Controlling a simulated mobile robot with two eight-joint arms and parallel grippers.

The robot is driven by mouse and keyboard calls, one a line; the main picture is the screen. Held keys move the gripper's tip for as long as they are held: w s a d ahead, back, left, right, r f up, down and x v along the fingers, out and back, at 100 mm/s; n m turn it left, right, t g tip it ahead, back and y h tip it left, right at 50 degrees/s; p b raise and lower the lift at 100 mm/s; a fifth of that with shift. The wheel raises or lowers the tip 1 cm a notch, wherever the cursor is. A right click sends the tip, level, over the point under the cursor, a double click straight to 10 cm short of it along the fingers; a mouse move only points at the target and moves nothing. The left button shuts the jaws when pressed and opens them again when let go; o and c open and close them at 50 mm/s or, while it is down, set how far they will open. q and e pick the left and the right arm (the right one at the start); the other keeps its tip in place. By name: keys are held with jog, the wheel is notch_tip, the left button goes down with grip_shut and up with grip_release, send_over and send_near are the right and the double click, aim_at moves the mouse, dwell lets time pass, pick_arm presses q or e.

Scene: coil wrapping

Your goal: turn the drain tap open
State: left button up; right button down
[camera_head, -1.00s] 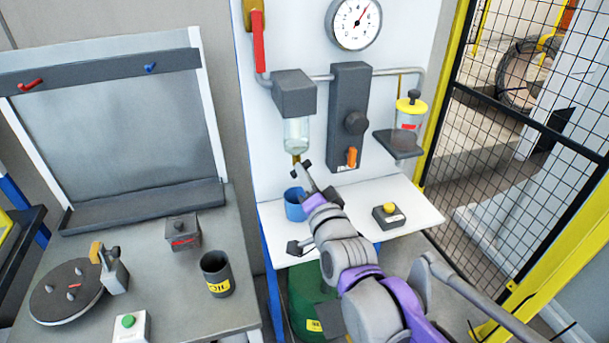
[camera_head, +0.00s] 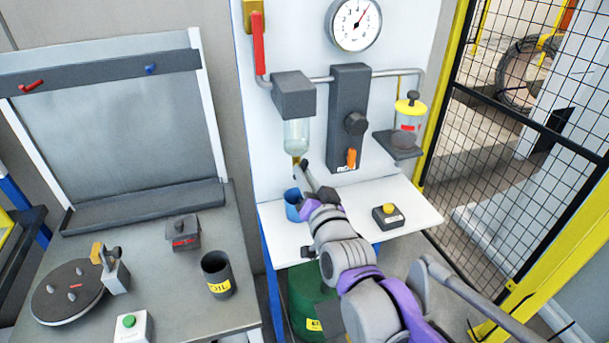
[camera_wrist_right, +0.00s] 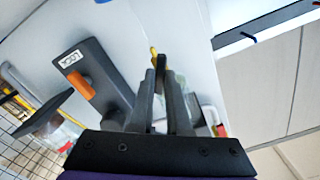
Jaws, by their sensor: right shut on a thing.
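The drain tap (camera_head: 297,161) is a small brass-coloured piece under the clear bowl (camera_head: 296,136) of the grey filter unit (camera_head: 294,95) on the white panel. My right gripper (camera_head: 303,168) is at the tap from below. In the right wrist view its dark fingers (camera_wrist_right: 159,72) are close together, with a yellow tip of the tap (camera_wrist_right: 153,51) showing beyond them. The fingers are shut on the tap; the contact itself is mostly hidden. A blue cup (camera_head: 292,207) stands on the white shelf below, partly behind my gripper. My left gripper is not in view.
A grey block with a knob (camera_head: 356,123) and an orange lever (camera_head: 351,158) is right of the filter. An oiler with a yellow cap (camera_head: 410,107) sits farther right. A yellow-button box (camera_head: 388,215) stands on the shelf (camera_head: 415,205).

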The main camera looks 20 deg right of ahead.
jog(key=n, duration=0.6)
dwell(0.6)
jog(key=c, duration=0.9)
grip_release()
jog(key=s, duration=1)
jog(key=shift+s+d, duration=0.2)
jog(key=shift+s, duration=0.2)
